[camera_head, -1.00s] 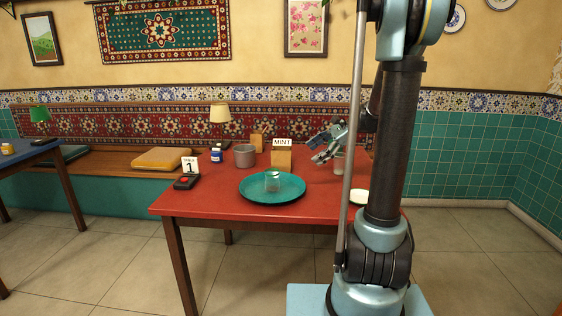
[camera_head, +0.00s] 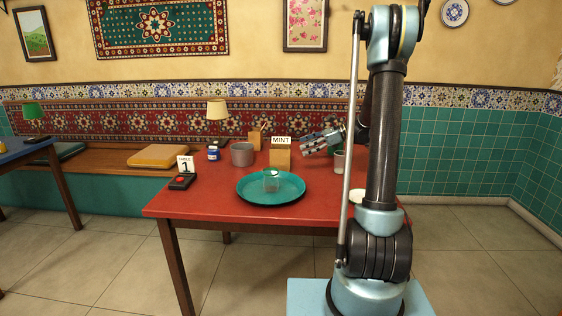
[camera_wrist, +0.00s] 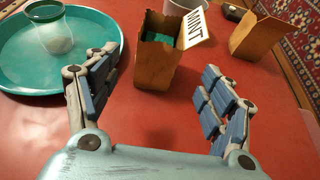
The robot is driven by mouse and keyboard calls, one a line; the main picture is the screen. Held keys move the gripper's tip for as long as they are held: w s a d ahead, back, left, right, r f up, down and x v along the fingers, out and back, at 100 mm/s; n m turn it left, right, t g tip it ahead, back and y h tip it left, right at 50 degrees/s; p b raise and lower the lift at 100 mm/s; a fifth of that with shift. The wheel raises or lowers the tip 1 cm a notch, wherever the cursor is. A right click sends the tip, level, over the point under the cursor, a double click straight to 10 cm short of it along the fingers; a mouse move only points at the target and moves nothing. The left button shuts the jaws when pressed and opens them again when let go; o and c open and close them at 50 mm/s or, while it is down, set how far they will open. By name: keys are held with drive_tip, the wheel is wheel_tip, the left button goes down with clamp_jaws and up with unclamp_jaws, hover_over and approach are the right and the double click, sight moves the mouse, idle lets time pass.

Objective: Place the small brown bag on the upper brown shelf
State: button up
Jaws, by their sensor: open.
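In the wrist view the bag (camera_wrist: 153,72) is ahead of my gripper, with dark green contents inside. A second small brown bag (camera_head: 256,138) stands farther back; it also shows at the upper right of the wrist view (camera_wrist: 256,37). My gripper (camera_head: 307,146) is open and empty, just right of the MINT bag and pointing toward it. In the wrist view my fingers (camera_wrist: 161,66) are spread wide, short of the bag. I cannot make out an upper brown shelf.
A teal tray (camera_head: 248,198) with a clear glass (camera_head: 271,182) is in front of the MINT bag. A grey pot (camera_head: 242,154), blue jar (camera_head: 214,153) and table sign (camera_head: 185,164) are to the left. A pale cup (camera_head: 339,160) is beneath my arm.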

sight(280, 154)
drive_tip(key=x, duration=1.2)
drive_tip(key=c, duration=1.4)
drive_tip(key=shift+c, duration=0.2)
